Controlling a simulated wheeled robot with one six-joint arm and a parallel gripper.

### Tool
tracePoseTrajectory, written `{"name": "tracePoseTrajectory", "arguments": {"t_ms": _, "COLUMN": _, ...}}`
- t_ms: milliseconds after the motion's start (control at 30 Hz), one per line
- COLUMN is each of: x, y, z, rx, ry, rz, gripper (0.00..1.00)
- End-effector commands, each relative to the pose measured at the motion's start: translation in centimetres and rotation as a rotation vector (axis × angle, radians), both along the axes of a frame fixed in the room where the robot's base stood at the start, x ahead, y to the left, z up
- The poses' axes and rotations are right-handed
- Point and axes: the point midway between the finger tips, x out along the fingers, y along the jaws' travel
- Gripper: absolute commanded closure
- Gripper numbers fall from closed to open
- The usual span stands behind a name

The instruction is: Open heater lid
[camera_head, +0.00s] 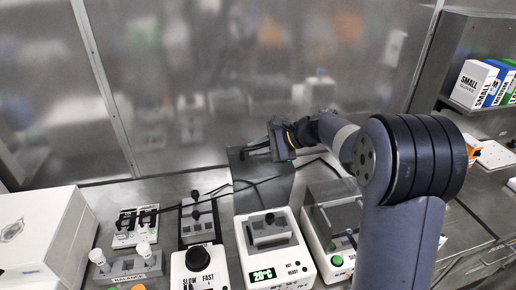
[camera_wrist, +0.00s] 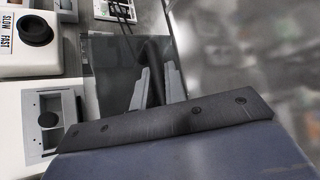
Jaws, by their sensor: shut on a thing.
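The heater (camera_head: 263,275) is a white box with a green "20°C" display and a grey block on top. Its dark, see-through lid (camera_head: 262,190) stands raised behind it, and the block is uncovered. My gripper (camera_head: 257,150) is at the lid's upper edge, shut on it. In the wrist view the lid (camera_wrist: 108,75) is a dark translucent pane, with my gripper's two grey fingers (camera_wrist: 157,82) at its right side. The heater (camera_wrist: 40,115) shows at the left there. My gripper's body hides the lower part of that view.
A "SLOW/FAST" knob device (camera_head: 200,272) stands left of the heater. A box with a clear cover (camera_head: 335,215) stands right of it. A metal wall (camera_head: 250,60) is close behind my gripper. Black cables (camera_head: 215,192) lie behind the devices.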

Motion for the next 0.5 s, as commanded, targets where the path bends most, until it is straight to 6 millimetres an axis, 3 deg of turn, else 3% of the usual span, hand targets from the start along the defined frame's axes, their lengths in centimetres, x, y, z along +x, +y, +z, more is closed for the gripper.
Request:
{"name": "tracePoseTrajectory", "arguments": {"t_ms": 400, "x": 0.06, "y": 0.02, "z": 0.05, "rx": 0.000, "ry": -0.001, "rz": 0.000, "gripper": 1.00}}
{"name": "tracePoseTrajectory", "arguments": {"t_ms": 433, "x": 0.06, "y": 0.02, "z": 0.05, "rx": 0.000, "ry": -0.001, "rz": 0.000, "gripper": 0.85}}
{"name": "tracePoseTrajectory", "arguments": {"t_ms": 500, "x": 0.05, "y": 0.01, "z": 0.05, "rx": 0.000, "ry": -0.001, "rz": 0.000, "gripper": 0.79}}
